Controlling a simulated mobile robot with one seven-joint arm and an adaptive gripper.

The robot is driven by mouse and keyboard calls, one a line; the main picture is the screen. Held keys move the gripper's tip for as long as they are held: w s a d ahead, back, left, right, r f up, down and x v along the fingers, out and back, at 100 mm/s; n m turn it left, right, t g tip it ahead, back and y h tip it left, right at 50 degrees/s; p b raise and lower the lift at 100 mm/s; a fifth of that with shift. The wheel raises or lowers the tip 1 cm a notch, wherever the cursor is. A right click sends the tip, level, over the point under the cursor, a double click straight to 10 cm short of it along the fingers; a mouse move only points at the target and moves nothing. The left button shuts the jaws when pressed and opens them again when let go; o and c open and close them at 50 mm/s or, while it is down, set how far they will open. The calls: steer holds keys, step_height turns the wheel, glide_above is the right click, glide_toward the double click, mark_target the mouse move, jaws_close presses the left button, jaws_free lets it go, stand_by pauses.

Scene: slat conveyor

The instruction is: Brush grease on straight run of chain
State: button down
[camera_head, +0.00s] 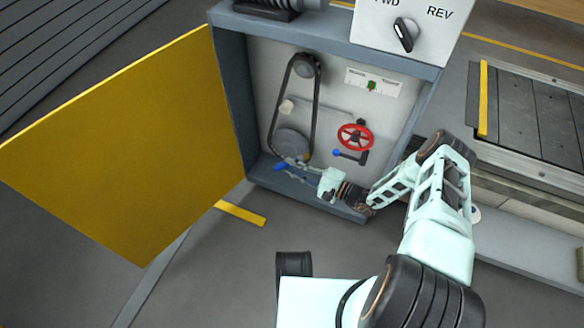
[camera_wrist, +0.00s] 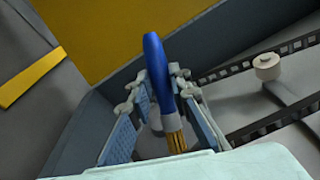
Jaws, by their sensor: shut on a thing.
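The brush (camera_wrist: 156,65) has a blue handle, a grey ferrule and tan bristles (camera_wrist: 175,142). My gripper (camera_wrist: 158,88) is shut on it around the handle, with the bristles toward the bottom of the wrist view. In the head view my gripper (camera_head: 297,168) is low inside the open cabinet, and the brush's blue handle (camera_head: 280,167) shows at its tip. The dark chain (camera_head: 316,100) loops between an upper sprocket (camera_head: 305,66) and a lower disc (camera_head: 291,142). In the wrist view the chain (camera_wrist: 240,66) runs at the right, apart from the bristles.
A white roller (camera_head: 286,107) sits near the chain's left run. A red handwheel (camera_head: 355,137) and a blue-ended lever (camera_head: 350,156) are right of the chain. The yellow door (camera_head: 130,140) stands open at left. The cabinet's bottom edge (camera_head: 335,207) lies below my gripper.

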steer(key=shift+w+d, duration=0.1)
steer(key=shift+w, duration=0.25)
steer(key=shift+r+p, duration=12.15)
steer(key=shift+r, duration=3.9)
step_height(320, 180, down, 14)
steer(key=b, duration=1.2)
steer(key=shift+f, duration=0.25)
